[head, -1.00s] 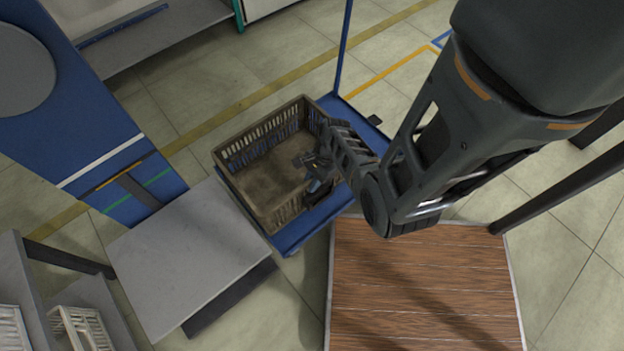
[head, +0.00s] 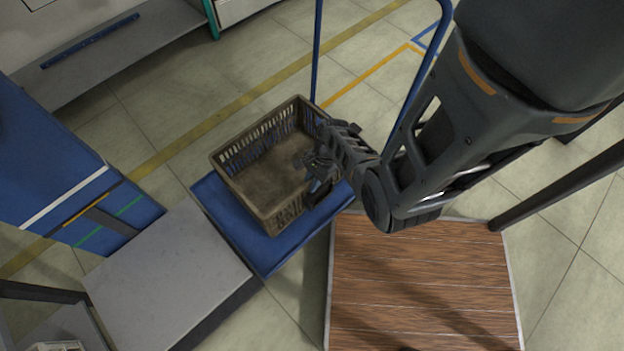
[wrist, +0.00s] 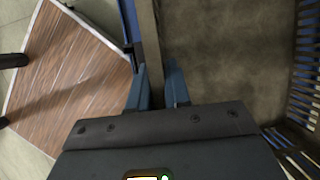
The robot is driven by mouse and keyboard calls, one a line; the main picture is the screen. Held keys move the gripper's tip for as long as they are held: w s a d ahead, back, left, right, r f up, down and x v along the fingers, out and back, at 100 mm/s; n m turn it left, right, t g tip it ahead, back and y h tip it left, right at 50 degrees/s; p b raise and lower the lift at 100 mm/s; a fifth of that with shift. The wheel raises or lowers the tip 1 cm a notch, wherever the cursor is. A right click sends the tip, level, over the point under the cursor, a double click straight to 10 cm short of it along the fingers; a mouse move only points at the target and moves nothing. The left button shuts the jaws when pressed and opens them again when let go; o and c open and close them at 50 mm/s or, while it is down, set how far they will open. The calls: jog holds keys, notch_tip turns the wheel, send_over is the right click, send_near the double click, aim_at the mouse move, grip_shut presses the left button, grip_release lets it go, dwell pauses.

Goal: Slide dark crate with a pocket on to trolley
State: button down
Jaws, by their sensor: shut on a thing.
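The dark brown slatted crate (head: 250,158) is on the blue flat trolley (head: 215,200), looking upright and empty. A strip of blue deck shows along the crate's left and front sides. My gripper (head: 318,178) is at the crate's right wall. In the wrist view my gripper (wrist: 158,84) has its fingers on either side of the crate's wall (wrist: 147,25), shut on it. The crate's floor and slatted far wall show to the right there. I cannot make out a pocket, and the crate's underside is hidden.
A grey slab (head: 165,275) stands against the trolley's left end. A blue bench (head: 50,170) is farther left. The trolley's blue handle (head: 318,55) rises behind the crate, with another part near my arm. Open floor lies behind the trolley.

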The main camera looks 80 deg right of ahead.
jog(key=shift+s+d, duration=0.35)
jog(key=shift+d, duration=0.2)
jog(key=c, duration=1)
grip_release()
jog(key=shift+r, duration=0.15)
jog(key=p+v, duration=0.1)
jog(key=v, duration=0.6)
jog(key=shift+s+r, duration=0.1)
jog(key=shift+r, duration=0.15)
